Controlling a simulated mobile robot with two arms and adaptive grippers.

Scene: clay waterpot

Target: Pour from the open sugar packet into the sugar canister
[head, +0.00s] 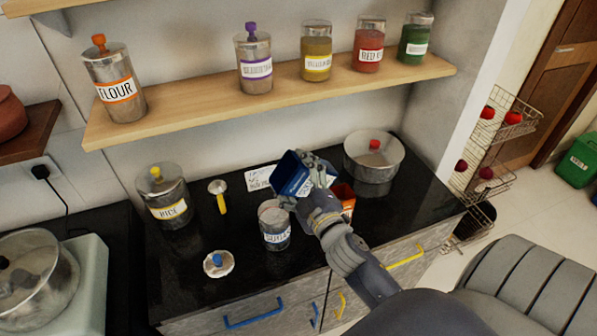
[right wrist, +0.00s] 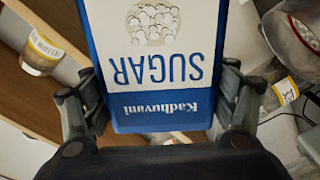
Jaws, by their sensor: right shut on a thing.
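The blue and white sugar packet (head: 291,176) is held tilted above the counter in the head view. My right gripper (head: 318,170) is shut on it. In the right wrist view the packet's printed face (right wrist: 160,75) shows upside down, with fingers (right wrist: 158,108) on both sides. The glass sugar canister (head: 276,237) stands upright and uncovered on the counter, just below the packet. The packet's mouth is not clearly visible, and I cannot tell whether sugar is flowing. A round lid with a blue knob (head: 218,264) lies left of the canister. My left gripper is not in view.
A rice jar (head: 164,200) and a yellow-handled scoop (head: 219,197) are to the left. An orange box (head: 345,197) is partly hidden behind my right arm. A glass pot (head: 374,163) stands at the back right. A shelf (head: 200,114) with several jars runs above.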

